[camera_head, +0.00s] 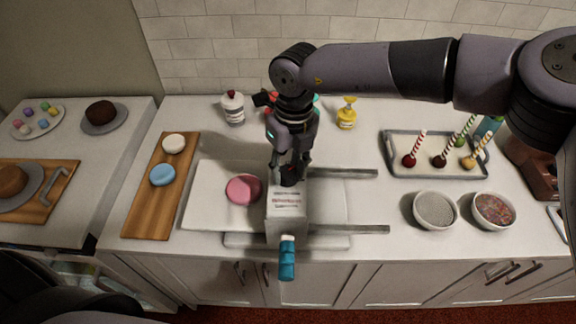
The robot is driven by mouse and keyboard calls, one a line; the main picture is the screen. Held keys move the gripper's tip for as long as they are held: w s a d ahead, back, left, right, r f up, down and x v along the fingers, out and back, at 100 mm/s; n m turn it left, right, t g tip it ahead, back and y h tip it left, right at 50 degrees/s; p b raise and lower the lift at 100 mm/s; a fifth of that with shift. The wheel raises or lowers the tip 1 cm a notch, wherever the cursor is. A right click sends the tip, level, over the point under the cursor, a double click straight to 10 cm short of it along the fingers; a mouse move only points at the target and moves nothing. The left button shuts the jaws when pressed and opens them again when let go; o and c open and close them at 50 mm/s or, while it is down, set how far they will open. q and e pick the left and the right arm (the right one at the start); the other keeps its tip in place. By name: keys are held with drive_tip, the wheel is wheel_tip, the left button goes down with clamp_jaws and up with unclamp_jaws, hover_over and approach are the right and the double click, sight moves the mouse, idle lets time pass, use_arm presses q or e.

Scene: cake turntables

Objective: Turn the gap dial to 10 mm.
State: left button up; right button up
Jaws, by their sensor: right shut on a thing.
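The sheeter stands in the middle of the counter, with a white housing (287,205) that has small dark print on its front. A teal handle (287,258) sticks out at the housing's near end. A pink disc (243,189) lies on the white sheet left of the housing. My right gripper (288,176) points down at the far end of the housing top, with its fingers shut around the dark gap dial there. The fingers hide most of the dial, and I cannot read its setting. My left gripper is not in view.
Left of the sheeter, a wooden board (150,205) holds a white and a blue disc. At the right are a tray (437,172) with cake pops and two bowls (435,209). Bottles (347,113) stand behind. Two grey rails (350,230) extend right from the housing.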

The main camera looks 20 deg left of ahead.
drive_tip(key=shift+f+n+b, duration=0.15)
drive_tip(key=shift+n+b, duration=0.35)
drive_tip(key=shift+b, duration=0.35)
drive_tip(key=shift+c, duration=0.2)
drive_tip(key=n+b, duration=0.3)
drive_tip(key=b, duration=0.1)
drive_tip(key=shift+f, duration=0.1)
drive_tip(key=shift+n+b, duration=0.9)
drive_tip(key=shift+n, duration=0.3)
drive_tip(key=shift+r+n+h+b, duration=0.15)
drive_tip(key=shift+n+b, duration=0.2)
drive_tip(key=shift+n, duration=0.25)
drive_tip(key=shift+r+n+h+b, duration=0.15)
drive_tip(key=shift+n+b, duration=0.15)
drive_tip(key=shift+n, duration=0.3)
drive_tip(key=o, duration=1.2)
drive_tip(key=shift+c, duration=0.2)
